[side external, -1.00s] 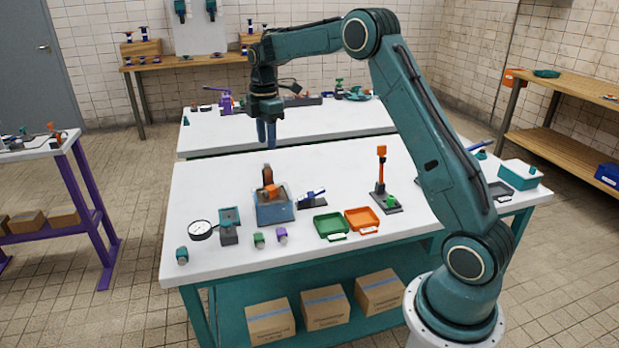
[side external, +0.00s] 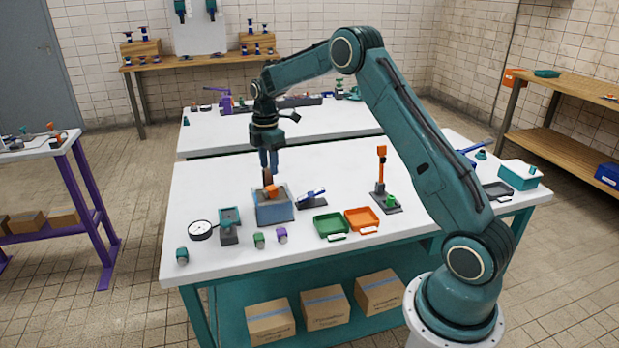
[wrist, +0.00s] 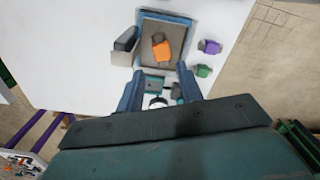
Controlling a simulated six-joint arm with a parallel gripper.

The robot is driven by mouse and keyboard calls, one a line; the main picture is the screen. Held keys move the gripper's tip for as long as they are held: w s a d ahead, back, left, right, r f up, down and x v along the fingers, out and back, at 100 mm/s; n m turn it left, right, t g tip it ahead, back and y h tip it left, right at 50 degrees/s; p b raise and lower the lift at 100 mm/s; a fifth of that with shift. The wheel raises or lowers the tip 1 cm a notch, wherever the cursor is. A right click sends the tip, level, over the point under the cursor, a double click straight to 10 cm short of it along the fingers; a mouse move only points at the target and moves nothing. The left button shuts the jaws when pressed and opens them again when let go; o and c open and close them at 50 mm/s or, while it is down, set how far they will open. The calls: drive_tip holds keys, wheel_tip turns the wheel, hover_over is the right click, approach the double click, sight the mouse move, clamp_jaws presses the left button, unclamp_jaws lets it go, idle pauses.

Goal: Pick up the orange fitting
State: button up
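The orange fitting (side external: 271,191) sits in the blue box (side external: 274,211) near the middle of the white table. In the wrist view the fitting (wrist: 162,50) lies on the brown floor of the box (wrist: 188,25), with a dark grey end showing. My gripper (side external: 268,172) points down just above the box, close over the fitting. In the wrist view its two blue fingers (wrist: 160,80) are spread apart with nothing held between them. The fitting lies beyond the fingertips in that view.
A gauge (side external: 201,230) and a teal-topped stand (side external: 230,225) are left of the box. Small green (side external: 259,240) and purple (side external: 281,235) fittings lie in front. Green (side external: 331,226) and orange (side external: 362,219) trays and an orange upright post (side external: 381,167) stand to the right.

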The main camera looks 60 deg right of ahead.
sight(271, 187)
drive_tip(key=shift+f, duration=0.85)
drive_tip(key=shift+s+f, duration=0.15)
drive_tip(key=shift+f, duration=2.45)
clamp_jaws()
